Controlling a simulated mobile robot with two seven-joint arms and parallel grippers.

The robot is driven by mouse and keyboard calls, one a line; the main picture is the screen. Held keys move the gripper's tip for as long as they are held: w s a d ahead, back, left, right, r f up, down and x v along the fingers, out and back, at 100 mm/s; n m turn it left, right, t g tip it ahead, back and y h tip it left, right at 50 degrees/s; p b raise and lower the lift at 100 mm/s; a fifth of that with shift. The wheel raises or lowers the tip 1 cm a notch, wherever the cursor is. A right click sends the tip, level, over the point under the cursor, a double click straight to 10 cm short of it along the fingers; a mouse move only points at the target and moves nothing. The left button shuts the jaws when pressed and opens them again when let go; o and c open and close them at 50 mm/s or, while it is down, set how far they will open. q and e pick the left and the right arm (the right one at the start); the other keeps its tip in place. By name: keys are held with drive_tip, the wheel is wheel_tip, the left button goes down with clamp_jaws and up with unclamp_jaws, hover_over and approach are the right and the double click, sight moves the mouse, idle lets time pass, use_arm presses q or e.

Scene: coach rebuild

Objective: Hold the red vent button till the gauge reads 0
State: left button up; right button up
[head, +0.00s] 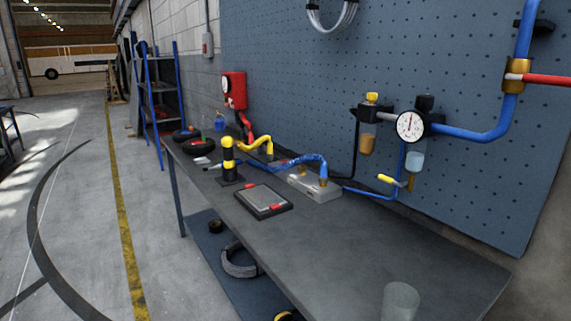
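A round white gauge (410,126) with a dark rim is on the pegboard at the right, between two air-line units. Its needle points roughly straight up; its figures are too small to read. A red box (235,88) on the wall further back has a small pale dial (225,85). I cannot pick out the red vent button for sure; red patches show on the tablet-like device (264,201) on the bench. Neither of my grippers is in view.
The dark bench (350,235) holds a yellow-black post (228,155), a grey box (316,188), hoses and a clear cup (400,301). Its near part is mostly clear. A blue pipe (480,134) and red lever (547,79) are at right. Floor lies open at left.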

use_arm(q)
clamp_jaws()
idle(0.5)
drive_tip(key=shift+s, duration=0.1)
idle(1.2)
